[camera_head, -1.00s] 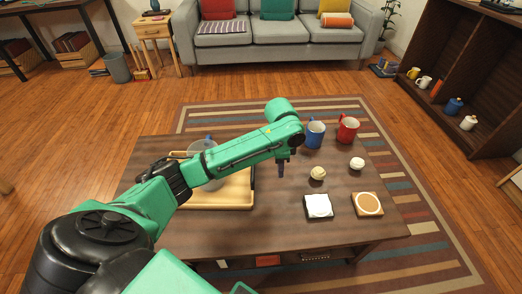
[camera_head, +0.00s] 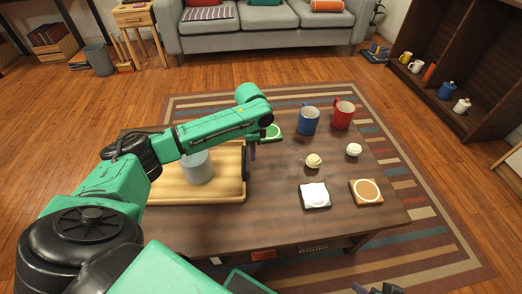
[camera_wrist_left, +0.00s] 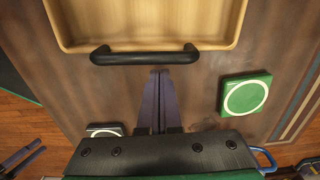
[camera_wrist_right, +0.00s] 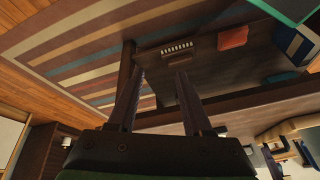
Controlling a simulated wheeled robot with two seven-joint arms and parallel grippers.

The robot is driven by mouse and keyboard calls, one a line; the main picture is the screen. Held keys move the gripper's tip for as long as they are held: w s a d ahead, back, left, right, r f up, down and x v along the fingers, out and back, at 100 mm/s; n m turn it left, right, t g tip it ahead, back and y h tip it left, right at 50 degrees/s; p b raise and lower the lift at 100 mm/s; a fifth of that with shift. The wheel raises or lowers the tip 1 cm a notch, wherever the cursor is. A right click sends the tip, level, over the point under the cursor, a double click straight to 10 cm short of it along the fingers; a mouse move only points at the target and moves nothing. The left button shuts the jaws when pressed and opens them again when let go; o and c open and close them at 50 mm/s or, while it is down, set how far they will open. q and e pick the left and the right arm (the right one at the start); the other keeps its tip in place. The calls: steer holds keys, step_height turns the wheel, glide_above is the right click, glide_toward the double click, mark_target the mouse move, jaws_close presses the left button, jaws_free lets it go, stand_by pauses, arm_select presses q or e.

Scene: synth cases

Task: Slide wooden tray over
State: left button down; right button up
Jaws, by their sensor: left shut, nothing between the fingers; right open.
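The wooden tray (camera_head: 215,194) lies on the left part of the dark table and carries a grey cup-like vessel (camera_head: 197,167).
A green coaster (camera_wrist_left: 246,94) lies near my left gripper. Blue (camera_head: 308,120) and red (camera_head: 343,114) mugs, two small round items (camera_head: 314,160) (camera_head: 353,149), a white-topped coaster (camera_head: 315,195) and a brown one (camera_head: 366,191) occupy the table's right side.

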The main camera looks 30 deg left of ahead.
arm_select(q)
steer(key=shift+s+a, duration=0.25)
steer(key=shift+a, duration=0.05)
arm_select(e)
steer(key=shift+w+a+f, duration=0.2)
steer(key=shift+a, duration=0.05)
